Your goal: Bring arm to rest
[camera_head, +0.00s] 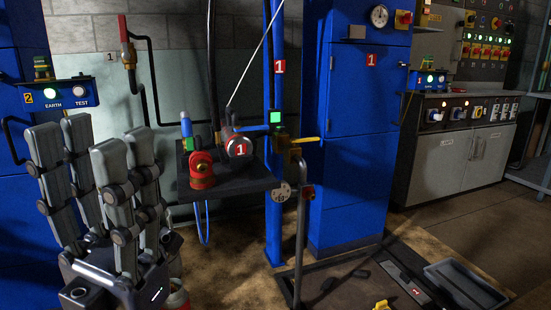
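My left gripper (94,165) stands large at the left of the head view, with its grey padded fingers pointing up. The fingers are apart, with a clear gap between the left and right ones, and nothing is held between them. It is in front of a blue cabinet (20,85) and to the left of a small dark shelf (235,183). My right gripper is not in this view.
The shelf carries a red valve piece (201,170) and a red-ended cylinder (238,146). A blue post (274,220) and a tall blue cabinet (365,110) stand beyond. A grey control cabinet (470,155) is at right. A dark platform (340,290) lies low in front.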

